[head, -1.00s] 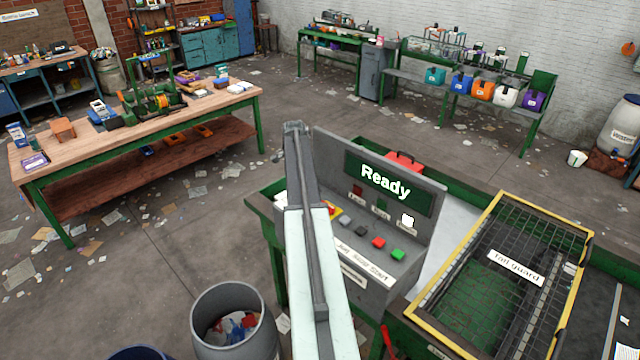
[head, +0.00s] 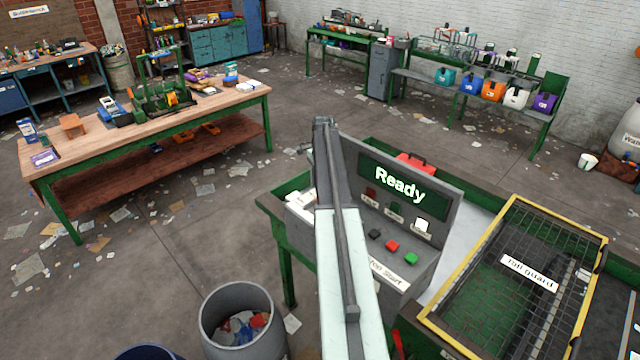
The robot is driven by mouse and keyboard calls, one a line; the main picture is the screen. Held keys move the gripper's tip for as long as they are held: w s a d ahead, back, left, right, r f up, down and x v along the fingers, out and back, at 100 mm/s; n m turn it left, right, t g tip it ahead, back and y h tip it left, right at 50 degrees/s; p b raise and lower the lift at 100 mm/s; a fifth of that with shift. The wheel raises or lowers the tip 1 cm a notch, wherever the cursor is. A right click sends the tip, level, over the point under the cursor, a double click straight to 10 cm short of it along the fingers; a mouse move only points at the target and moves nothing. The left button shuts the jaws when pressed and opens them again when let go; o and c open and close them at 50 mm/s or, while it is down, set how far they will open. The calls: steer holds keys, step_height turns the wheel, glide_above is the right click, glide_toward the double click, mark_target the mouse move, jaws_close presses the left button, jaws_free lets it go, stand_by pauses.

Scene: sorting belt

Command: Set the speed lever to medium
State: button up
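The control panel (head: 448,197) stands at the middle right of the head view, with a screen (head: 400,189) reading "Ready". Its sloped front carries a black button (head: 375,233), a red button (head: 392,246) and a green button (head: 411,258). A white lamp or tile (head: 423,225) is lit under the screen. I cannot clearly pick out the speed lever. A thin red handle (head: 398,343) shows low beside the panel, but I cannot tell what it belongs to. My arm rises in front of the panel and covers its left part. My gripper's fingers do not show.
A yellow-framed mesh guard (head: 466,262) labelled "Tail guard" covers the belt at the right. A grey bin (head: 208,325) with scraps stands at the lower left. A long wooden workbench (head: 100,160) is at the left. Paper-strewn floor lies between.

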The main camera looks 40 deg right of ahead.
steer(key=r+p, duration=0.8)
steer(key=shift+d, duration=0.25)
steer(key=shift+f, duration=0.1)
